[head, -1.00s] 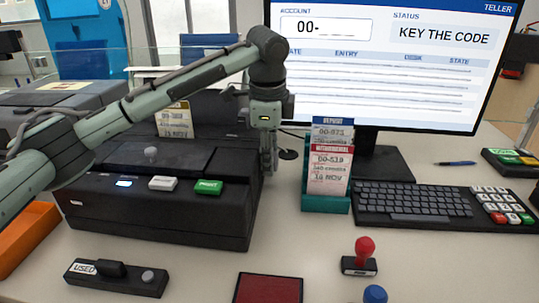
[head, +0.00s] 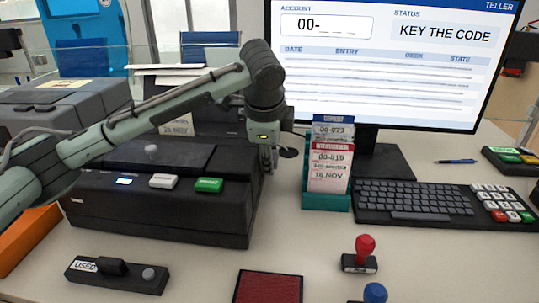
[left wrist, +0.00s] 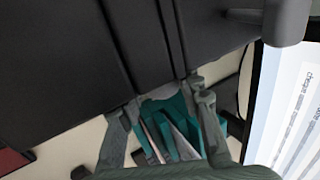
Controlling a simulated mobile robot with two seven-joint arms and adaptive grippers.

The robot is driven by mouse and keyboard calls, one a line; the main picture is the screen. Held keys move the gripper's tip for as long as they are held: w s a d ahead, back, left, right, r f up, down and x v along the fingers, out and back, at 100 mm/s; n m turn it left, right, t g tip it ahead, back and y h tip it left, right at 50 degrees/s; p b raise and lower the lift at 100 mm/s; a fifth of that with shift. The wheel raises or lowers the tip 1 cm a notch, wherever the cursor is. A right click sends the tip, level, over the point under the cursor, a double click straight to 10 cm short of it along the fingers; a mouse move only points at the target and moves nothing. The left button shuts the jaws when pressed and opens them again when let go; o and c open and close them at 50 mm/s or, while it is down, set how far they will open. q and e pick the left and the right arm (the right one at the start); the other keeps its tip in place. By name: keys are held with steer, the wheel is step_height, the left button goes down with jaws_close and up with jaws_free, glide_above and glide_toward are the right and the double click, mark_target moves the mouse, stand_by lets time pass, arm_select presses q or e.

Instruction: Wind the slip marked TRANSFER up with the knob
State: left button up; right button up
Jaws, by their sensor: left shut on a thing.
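A slip with a printed number and date (head: 180,127) stands upright at the back of the black printer (head: 150,222). My arm crosses in front of its top, so no TRANSFER heading is readable. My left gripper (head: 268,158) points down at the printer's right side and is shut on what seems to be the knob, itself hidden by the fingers. In the left wrist view, the fingers (left wrist: 170,102) are beside the dark printer body, with the teal rack showing beyond and between them. My right gripper is not in view.
The teal rack (head: 326,202) with deposit and withdrawal slips stands just right of the gripper. A keyboard (head: 412,200) and monitor (head: 400,70) are right.

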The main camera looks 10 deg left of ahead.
arm_select(q)
steer(key=o, duration=1.2)
steer(key=shift+c, duration=0.2)
steer(key=v, duration=1.2)
steer(key=shift+d, duration=0.1)
